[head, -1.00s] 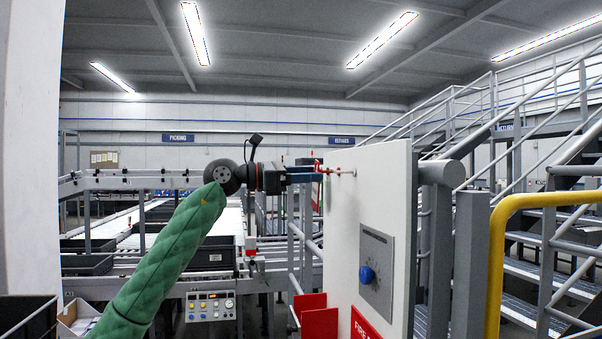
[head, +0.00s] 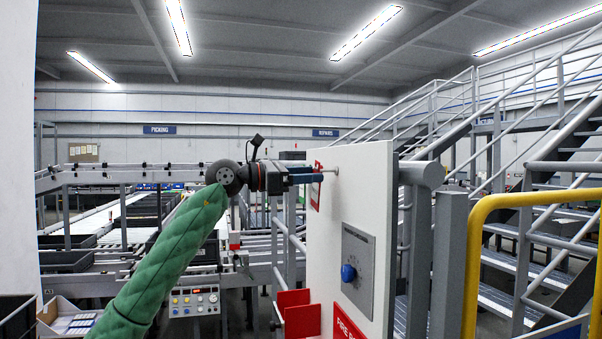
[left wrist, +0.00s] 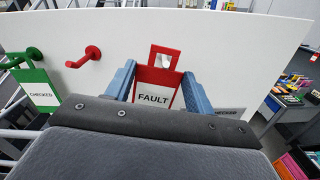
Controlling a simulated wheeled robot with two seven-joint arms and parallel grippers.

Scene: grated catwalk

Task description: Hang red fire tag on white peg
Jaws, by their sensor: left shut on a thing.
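My left gripper (head: 318,178) is shut on the red tag (head: 316,192) in front of the white board (head: 375,205). In the left wrist view the tag (left wrist: 154,78) stands upright between the blue fingers, with a "FAULT" label and a square hole at its top. A pale rounded shape, possibly the white peg, shows in the hole; I cannot tell whether it passes through. In the head view the white peg (head: 331,171) sticks out from the board beside the fingertips. My right gripper is not in view.
In the left wrist view a bare red peg (left wrist: 85,57) is left of the tag. Further left, a green peg (left wrist: 27,57) has a green "CHECKED" tag (left wrist: 40,90) below it. The board carries a grey panel with a blue knob (head: 348,273). A yellow rail (head: 478,240) stands at right.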

